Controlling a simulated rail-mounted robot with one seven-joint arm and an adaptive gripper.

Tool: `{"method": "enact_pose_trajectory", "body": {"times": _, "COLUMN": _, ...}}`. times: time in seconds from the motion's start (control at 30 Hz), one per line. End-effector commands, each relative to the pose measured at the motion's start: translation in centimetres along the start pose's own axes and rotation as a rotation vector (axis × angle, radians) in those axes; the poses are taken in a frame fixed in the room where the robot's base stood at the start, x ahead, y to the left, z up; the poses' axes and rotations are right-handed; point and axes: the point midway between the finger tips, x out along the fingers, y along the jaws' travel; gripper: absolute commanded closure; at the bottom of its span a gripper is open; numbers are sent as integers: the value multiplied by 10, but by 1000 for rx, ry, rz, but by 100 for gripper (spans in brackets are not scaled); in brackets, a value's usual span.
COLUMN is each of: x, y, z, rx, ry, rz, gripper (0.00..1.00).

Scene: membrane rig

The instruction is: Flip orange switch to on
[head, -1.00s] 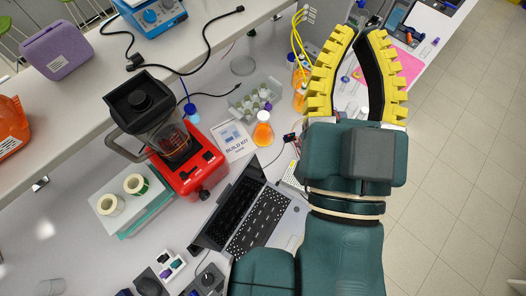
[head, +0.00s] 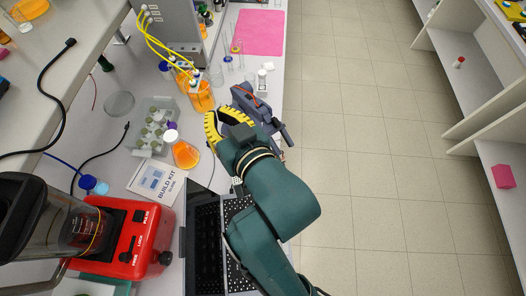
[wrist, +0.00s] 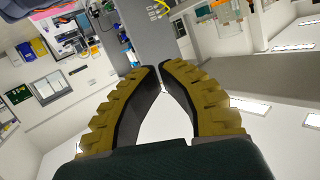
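I cannot make out an orange switch for certain in either view. A grey box (head: 170,28) with yellow tubes (head: 152,40) stands at the top left of the head view. It may also show at the top of the wrist view (wrist: 150,30), but the switch is too small or hidden there. My gripper (head: 216,114) has yellow ribbed fingers and is over the bench beside the orange bottles. In the wrist view the fingertips (wrist: 160,70) almost meet, with nothing held between them.
An orange-filled flask (head: 185,155), an orange bottle (head: 201,97) and a vial rack (head: 152,130) are left of my gripper. A dark blue-grey device (head: 245,98) lies close behind it. A red blender (head: 120,235) and a laptop (head: 203,235) are nearer. The floor (head: 350,120) at right is clear.

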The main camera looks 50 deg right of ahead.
Motion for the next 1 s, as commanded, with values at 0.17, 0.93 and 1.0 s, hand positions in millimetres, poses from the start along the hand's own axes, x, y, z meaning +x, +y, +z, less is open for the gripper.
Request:
{"method": "enact_pose_trajectory", "body": {"times": 0.17, "x": 18, "y": 88, "z": 198, "rx": 109, "ry": -317, "rz": 192, "gripper": 100}}
{"method": "enact_pose_trajectory", "body": {"times": 0.93, "x": 19, "y": 132, "z": 296, "rx": 187, "ry": -495, "rz": 302, "gripper": 100}}
{"method": "enact_pose_trajectory", "body": {"times": 1.0, "x": 31, "y": 136, "z": 303, "rx": 187, "ry": -495, "rz": 302, "gripper": 100}}
